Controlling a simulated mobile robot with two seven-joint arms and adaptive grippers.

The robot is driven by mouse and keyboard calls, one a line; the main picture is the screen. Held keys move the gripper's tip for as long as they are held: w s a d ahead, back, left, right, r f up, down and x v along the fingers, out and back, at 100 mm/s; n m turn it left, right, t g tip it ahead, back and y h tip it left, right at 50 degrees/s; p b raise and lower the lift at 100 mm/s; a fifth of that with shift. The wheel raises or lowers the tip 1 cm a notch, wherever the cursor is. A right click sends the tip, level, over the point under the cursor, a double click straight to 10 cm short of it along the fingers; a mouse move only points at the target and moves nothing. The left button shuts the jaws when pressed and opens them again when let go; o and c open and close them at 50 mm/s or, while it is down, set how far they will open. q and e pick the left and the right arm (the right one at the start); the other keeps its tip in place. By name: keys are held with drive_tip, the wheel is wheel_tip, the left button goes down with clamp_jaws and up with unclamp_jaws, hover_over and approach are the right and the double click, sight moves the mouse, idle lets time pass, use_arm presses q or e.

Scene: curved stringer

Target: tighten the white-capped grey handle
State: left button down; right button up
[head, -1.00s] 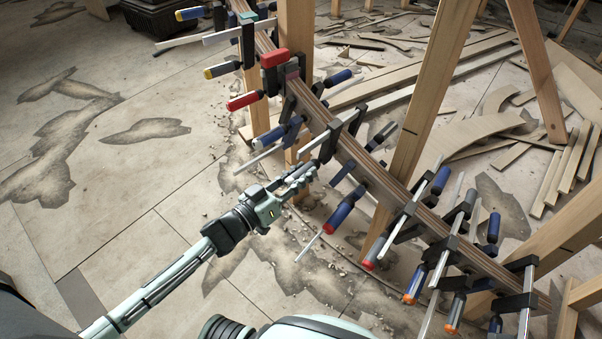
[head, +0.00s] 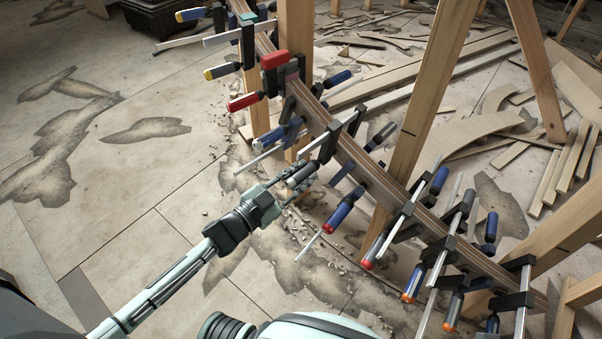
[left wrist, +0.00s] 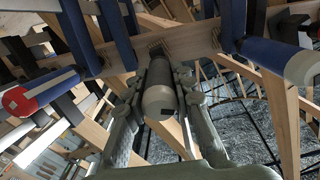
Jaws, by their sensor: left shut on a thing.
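The grey handle (head: 300,176) belongs to a clamp on the curved wooden stringer (head: 365,180) and sticks out toward me. In the left wrist view the handle (left wrist: 160,82) points at the camera, with its pale white cap (left wrist: 159,102) at the near end. My left gripper (head: 286,186) is shut on this handle, one finger on each side of it; the fingers also show in the left wrist view (left wrist: 163,78). The handle's far end is partly hidden in the wrist view. My right gripper is not in view.
Close neighbours are a blue handle with a red end (head: 340,214) to the right and a blue handle (head: 270,138) above left. Several more clamps line the stringer. Wooden posts (head: 425,100) stand behind. The floor at left (head: 120,190) is clear.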

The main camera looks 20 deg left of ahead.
use_arm(q)
drive_tip(key=m, duration=0.3)
drive_tip(key=shift+m, duration=0.4)
drive_tip(key=shift+f+m, duration=0.1)
drive_tip(key=shift+m, duration=0.8)
drive_tip(key=shift+m+b, duration=0.3)
drive_tip(key=shift+m, duration=1.2)
drive_tip(key=shift+m+b, duration=0.35)
drive_tip(key=shift+m, duration=0.25)
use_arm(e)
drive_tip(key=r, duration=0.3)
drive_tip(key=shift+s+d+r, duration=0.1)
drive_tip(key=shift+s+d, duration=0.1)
use_arm(q)
drive_tip(key=shift+m, duration=0.3)
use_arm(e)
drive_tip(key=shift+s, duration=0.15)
